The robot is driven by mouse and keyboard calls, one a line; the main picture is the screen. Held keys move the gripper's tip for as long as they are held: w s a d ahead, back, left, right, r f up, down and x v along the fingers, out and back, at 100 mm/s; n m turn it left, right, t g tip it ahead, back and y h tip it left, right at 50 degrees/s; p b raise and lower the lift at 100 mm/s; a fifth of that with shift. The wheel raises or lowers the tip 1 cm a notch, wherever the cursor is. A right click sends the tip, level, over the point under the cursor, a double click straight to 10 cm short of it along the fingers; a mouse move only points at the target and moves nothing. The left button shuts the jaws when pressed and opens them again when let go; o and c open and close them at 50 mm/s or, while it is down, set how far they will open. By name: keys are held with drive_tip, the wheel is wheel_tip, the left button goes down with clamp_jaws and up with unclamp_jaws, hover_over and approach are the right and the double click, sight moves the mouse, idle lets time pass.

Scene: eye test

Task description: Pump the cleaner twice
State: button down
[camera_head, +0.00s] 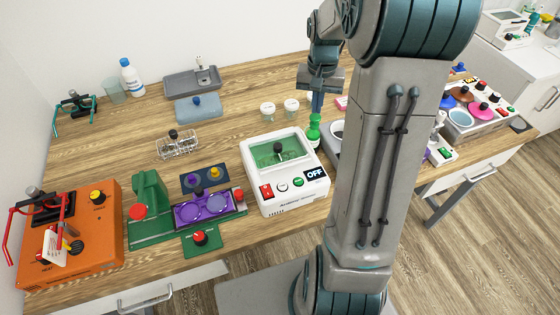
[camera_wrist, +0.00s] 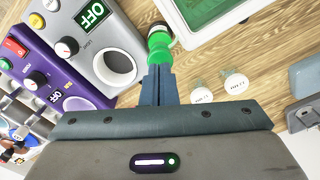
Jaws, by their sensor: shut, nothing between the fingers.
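A small green bottle (camera_head: 313,131), which looks like the cleaner, stands on the wooden table just right of the white device. In the wrist view the green bottle (camera_wrist: 159,42) is directly in front of my fingertips, with a pale part toward the top edge. My gripper (camera_head: 317,108) points down over the bottle with its fingers closed together and nothing between them. In the wrist view the tips of my gripper (camera_wrist: 158,70) overlap the green top. I cannot tell whether they touch it. My arm covers part of the table to the right.
The white device (camera_head: 291,200) marked OFF stands close on the left. White-lidded jars (camera_head: 291,106) stand behind the bottle. In the wrist view a grey device (camera_wrist: 103,45) with a round opening sits close on the left. A white bottle with a blue cap (camera_head: 132,78) stands at the far left.

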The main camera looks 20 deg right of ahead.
idle(0.6)
drive_tip(key=shift+r+p, duration=2.1)
drive_tip(key=shift+r, duration=0.9)
drive_tip(key=s+a+r+n+t+b, duration=0.1)
drive_tip(key=s+a+r+n+t, duration=0.1)
drive_tip(key=s+a, duration=0.5)
drive_tip(key=s+a+r+n+t+b, duration=0.1)
drive_tip(key=s+a+n, duration=0.2)
drive_tip(key=s, duration=0.9)
drive_tip(key=a, duration=0.3)
drive_tip(key=shift+a+r+n+t+b, duration=0.3)
drive_tip(key=shift+a+r+t+b, duration=0.05)
drive_tip(key=shift+a+r+t, duration=0.05)
